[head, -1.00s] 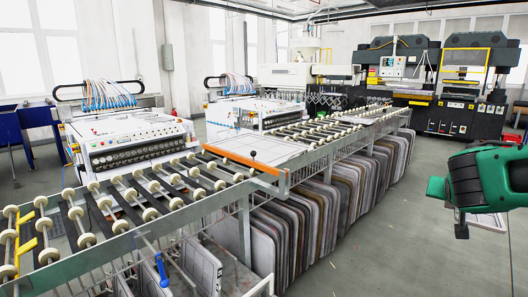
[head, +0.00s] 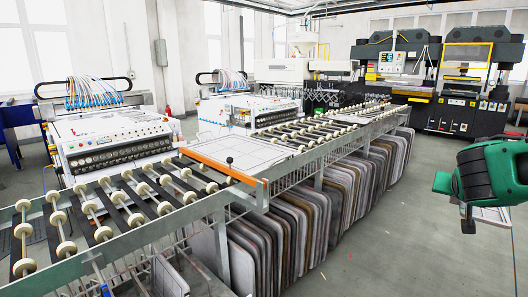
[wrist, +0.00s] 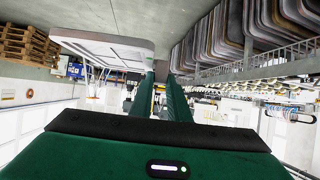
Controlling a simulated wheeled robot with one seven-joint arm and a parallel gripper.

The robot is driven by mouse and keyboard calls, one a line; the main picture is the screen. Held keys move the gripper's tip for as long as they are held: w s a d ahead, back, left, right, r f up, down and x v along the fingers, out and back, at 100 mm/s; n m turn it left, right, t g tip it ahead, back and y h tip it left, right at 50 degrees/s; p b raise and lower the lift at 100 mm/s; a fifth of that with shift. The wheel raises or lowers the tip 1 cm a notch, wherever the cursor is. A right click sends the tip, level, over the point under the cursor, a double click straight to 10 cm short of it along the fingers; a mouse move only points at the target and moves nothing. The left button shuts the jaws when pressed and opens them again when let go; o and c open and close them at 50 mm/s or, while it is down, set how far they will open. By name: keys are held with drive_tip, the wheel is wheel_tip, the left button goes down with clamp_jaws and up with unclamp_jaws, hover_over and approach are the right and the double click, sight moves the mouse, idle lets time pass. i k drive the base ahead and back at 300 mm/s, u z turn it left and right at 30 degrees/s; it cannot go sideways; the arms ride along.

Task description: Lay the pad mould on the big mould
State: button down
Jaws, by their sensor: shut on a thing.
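The pad mould (wrist: 112,46) is a flat, pale plate with a grey rim, held in my gripper (wrist: 161,88). In the wrist view it extends left from the fingers. In the head view my gripper (head: 467,221) is at the right edge, over the floor, and only a thin part of the pad mould (head: 493,217) shows beside and behind it. The big mould (head: 235,152) appears to be the large pale flat panel lying on the roller table, left of centre and well away from my gripper. An orange bar runs along its front left edge.
The roller table (head: 130,208) runs diagonally from the near left to the back right. Several upright plates (head: 320,200) are stored beneath it. White machines (head: 112,145) stand behind it, and dark presses (head: 465,80) at the back right. The floor (head: 400,240) is clear to the right.

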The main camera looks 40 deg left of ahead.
sight(236, 150)
drive_tip(key=z, duration=0.05)
drive_tip(key=i, duration=3.35)
drive_tip(key=u, duration=2.5)
drive_tip(key=i, duration=0.55)
drive_tip(key=u, duration=0.3)
